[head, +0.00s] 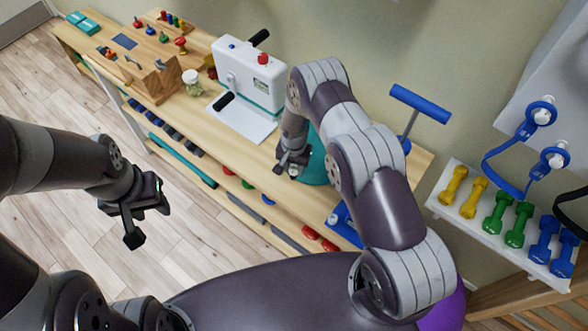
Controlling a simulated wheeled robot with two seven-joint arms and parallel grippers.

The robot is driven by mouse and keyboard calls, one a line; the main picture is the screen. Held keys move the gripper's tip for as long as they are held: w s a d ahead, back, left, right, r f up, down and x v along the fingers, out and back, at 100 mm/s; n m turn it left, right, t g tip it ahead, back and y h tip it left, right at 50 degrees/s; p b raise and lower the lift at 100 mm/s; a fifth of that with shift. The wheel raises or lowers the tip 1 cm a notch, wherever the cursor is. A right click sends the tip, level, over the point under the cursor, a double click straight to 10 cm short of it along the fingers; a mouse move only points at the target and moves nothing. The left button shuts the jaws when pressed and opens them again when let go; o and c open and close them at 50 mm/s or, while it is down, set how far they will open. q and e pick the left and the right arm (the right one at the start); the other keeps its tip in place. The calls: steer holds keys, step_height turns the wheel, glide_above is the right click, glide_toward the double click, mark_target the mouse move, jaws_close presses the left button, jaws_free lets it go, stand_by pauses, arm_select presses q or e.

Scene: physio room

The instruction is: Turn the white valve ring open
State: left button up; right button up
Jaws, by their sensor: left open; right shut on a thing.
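My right gripper (292,168) points down over the bench, beside a teal round thing (317,168) that my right arm partly covers. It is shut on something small. A pale bit shows at its fingertips, which I take to be the white valve ring (293,171); most of it is hidden, and how far it is turned cannot be seen. My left gripper (148,222) is open and empty, over the floor in front of the bench.
The wooden bench (228,148) carries a white machine (248,78) with black handles, a jar (192,83) and small pegs. A blue T-handle (420,103) stands right of my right arm. A dumbbell rack (450,213) is at the right. Open floor lies left.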

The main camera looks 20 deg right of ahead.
steer(key=shift+n+b, duration=1.25)
steer(key=shift+n, duration=0.55)
steer(key=o, duration=1)
steer(key=shift+o, duration=0.2)
